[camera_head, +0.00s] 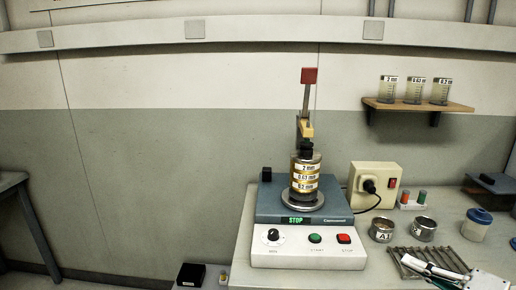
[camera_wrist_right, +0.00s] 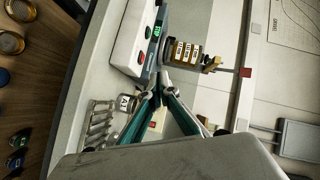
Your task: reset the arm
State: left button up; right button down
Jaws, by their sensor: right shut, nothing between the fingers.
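My right gripper (camera_head: 406,262) comes in at the bottom right of the head view, over the metal rack on the bench. In the right wrist view its teal fingers (camera_wrist_right: 160,92) meet at the tips, shut with nothing between them. My left gripper is not in view. The sieve shaker (camera_head: 305,215) stands left of my right gripper, its display reading STOP. A stack of brass sieves (camera_head: 305,176) labelled 2 mm, 0.63 mm and 0.2 mm sits clamped on it, below a red-topped lever (camera_head: 309,76). The sieve stack also shows in the wrist view (camera_wrist_right: 183,52).
A metal rack (camera_head: 402,262) lies on the bench under my right gripper. Two metal tins (camera_head: 382,231) and a blue-lidded jar (camera_head: 476,225) stand behind it. A cream socket box (camera_head: 374,183) is beside the shaker. A wall shelf (camera_head: 418,105) holds three beakers.

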jog(key=s+a+f+n+g+h, duration=0.1)
jog(key=s+f+n+h, duration=0.15)
jog(key=f, duration=0.85)
jog(key=s+a+f+n+h, duration=0.1)
jog(key=s+a+f+h, duration=0.15)
jog(key=f, duration=0.75)
jog(key=s+a+f+n+g, duration=0.2)
jog(key=s+a+f+n, duration=0.6)
jog(key=s+a+f, duration=0.3)
notch_tip(320, 180, down, 3)
jog(key=shift+s+a+r, duration=0.2)
jog(key=shift+s+a, duration=0.1)
jog(key=shift+a, duration=0.15)
